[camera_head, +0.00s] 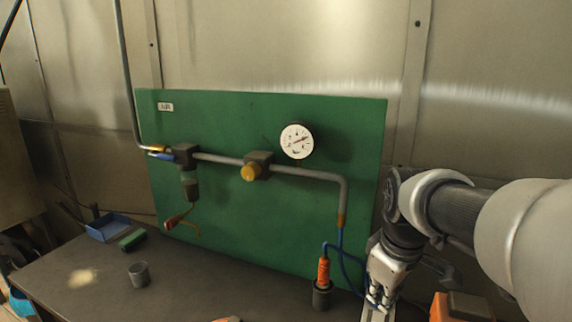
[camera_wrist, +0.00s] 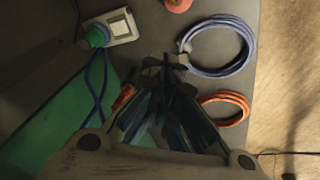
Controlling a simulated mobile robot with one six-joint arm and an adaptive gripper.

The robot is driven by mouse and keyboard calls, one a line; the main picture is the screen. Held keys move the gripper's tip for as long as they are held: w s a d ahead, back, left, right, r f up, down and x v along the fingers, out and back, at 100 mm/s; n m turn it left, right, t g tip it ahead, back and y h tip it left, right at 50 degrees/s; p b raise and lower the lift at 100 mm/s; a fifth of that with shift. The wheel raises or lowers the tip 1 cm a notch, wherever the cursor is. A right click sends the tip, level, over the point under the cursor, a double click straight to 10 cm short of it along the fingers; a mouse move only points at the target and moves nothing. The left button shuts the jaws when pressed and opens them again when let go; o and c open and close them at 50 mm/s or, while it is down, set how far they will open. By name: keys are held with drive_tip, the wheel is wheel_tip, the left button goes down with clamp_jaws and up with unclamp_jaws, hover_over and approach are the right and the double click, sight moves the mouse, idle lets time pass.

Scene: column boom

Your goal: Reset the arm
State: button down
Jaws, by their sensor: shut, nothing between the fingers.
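My arm comes in from the right in the head view and bends downward beside the right edge of the green board (camera_head: 260,215). My gripper (camera_head: 376,308) hangs low there, near the bench's back edge, with its tips close to the lower frame edge. In the wrist view my gripper (camera_wrist: 166,64) has its fingers together and nothing between them. It appears over the dark bench top, left of a coiled blue hose (camera_wrist: 222,70). The gap between the fingers and the bench cannot be judged.
An orange-handled tool (camera_head: 323,271) with a blue hose stands in a dark holder, close left of my gripper. An orange box (camera_head: 440,309) is right of it. An orange coil (camera_wrist: 240,98) lies nearby. A grey cup (camera_head: 139,275) and blue tray (camera_head: 108,228) stand left.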

drive_tip(key=s+a+f+m+t, duration=0.1)
drive_tip(key=s+a+m, duration=0.1)
drive_tip(key=s, duration=0.7)
drive_tip(key=s+a+f+m, duration=0.1)
drive_tip(key=s+m, duration=0.4)
drive_tip(key=s, duration=0.5)
drive_tip(key=shift+s+a+m+t, duration=0.3)
drive_tip(key=shift+a+t, duration=0.1)
drive_tip(key=shift+a, duration=0.15)
